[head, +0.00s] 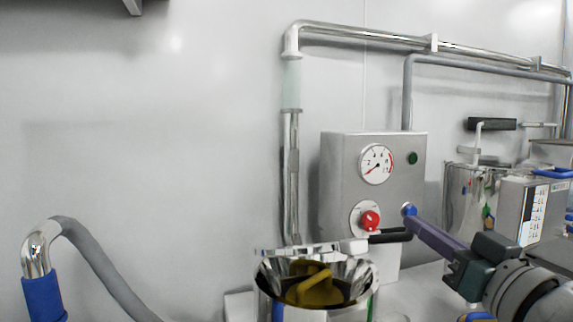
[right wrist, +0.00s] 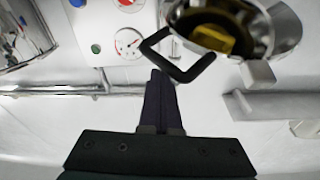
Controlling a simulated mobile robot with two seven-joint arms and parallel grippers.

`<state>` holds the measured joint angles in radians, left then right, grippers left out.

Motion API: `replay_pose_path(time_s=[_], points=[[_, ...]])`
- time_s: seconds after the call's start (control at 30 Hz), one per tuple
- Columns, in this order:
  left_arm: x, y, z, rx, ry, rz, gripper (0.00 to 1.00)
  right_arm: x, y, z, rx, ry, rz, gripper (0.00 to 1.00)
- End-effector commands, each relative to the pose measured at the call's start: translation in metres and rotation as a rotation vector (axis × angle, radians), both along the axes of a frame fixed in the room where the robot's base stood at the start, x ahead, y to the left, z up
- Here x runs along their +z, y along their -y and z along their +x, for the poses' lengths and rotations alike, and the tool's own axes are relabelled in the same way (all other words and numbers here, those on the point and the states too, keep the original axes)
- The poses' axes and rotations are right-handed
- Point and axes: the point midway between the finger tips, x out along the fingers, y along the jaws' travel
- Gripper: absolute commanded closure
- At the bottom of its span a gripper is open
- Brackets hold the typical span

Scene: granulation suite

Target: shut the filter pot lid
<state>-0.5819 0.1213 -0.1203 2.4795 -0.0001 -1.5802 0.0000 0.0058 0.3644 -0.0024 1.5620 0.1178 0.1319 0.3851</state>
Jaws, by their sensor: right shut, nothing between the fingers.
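The filter pot (head: 318,312) is a shiny steel vessel at the bottom middle of the head view. Its mouth is open and a yellow-brown piece (head: 312,290) shows inside. A pale lid edge (head: 310,248) runs along the back of the mouth, seen nearly edge-on, so its tilt is hard to tell. A black handle (head: 390,236) sticks out to its right; it shows as a bent black bar in the right wrist view (right wrist: 188,76). My right gripper (head: 412,222) is shut and empty, its fingertips close beside the handle; contact cannot be told. My left gripper is out of view.
A grey control box (head: 340,170) with a gauge (head: 376,164) and red knob (head: 369,220) stands behind the pot. Steel pipes (head: 380,35) run above. Steel equipment (head: 525,200) crowds the right. A hose with a blue sleeve (head: 44,298) stands at the left.

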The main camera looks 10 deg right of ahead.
Motion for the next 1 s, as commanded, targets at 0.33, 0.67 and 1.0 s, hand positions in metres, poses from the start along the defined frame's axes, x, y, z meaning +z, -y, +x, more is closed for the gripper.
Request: replay_pose_path(time_s=[0.33, 0.67, 1.0], points=[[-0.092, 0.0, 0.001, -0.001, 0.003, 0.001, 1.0, -0.068, 0.001, -0.016, -0.001, 0.243, 0.02, 1.0], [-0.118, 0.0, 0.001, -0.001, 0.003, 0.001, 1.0, -0.088, 0.001, -0.02, 0.001, 0.246, 0.019, 1.0], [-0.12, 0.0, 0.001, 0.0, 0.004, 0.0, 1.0, -0.092, 0.002, -0.02, 0.0, 0.235, 0.018, 1.0]])
